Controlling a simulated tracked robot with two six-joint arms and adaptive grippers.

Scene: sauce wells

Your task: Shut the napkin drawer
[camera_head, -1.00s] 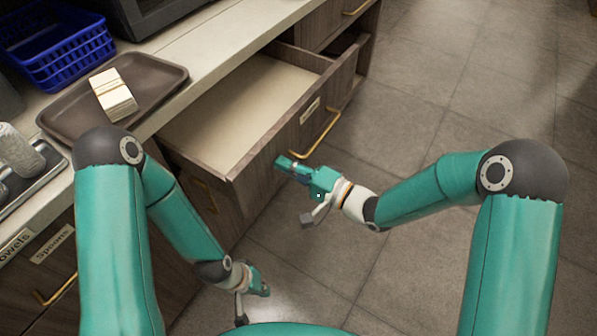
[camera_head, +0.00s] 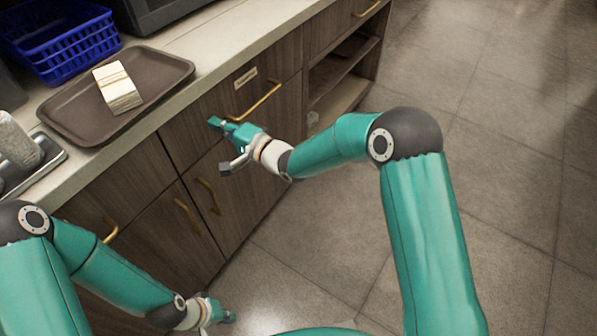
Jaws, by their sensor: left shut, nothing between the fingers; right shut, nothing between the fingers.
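The drawer with a small label, too small to read, and a gold bar handle (camera_head: 257,98) has its front (camera_head: 208,110) flush with the wooden counter; no open gap shows. My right gripper (camera_head: 217,124) is shut and empty, with its tip at the drawer front, left of and below the handle. I cannot tell whether it touches the wood. My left gripper (camera_head: 229,317) is shut and empty, low over the floor at the bottom of the picture, away from the drawer.
A brown tray (camera_head: 172,68) with a stack of napkins (camera_head: 117,88) lies on the counter, beside a blue basket (camera_head: 70,55). Cabinet doors with gold handles (camera_head: 208,196) are below. Open shelves (camera_head: 335,70) are at the right. The tiled floor (camera_head: 480,90) is clear.

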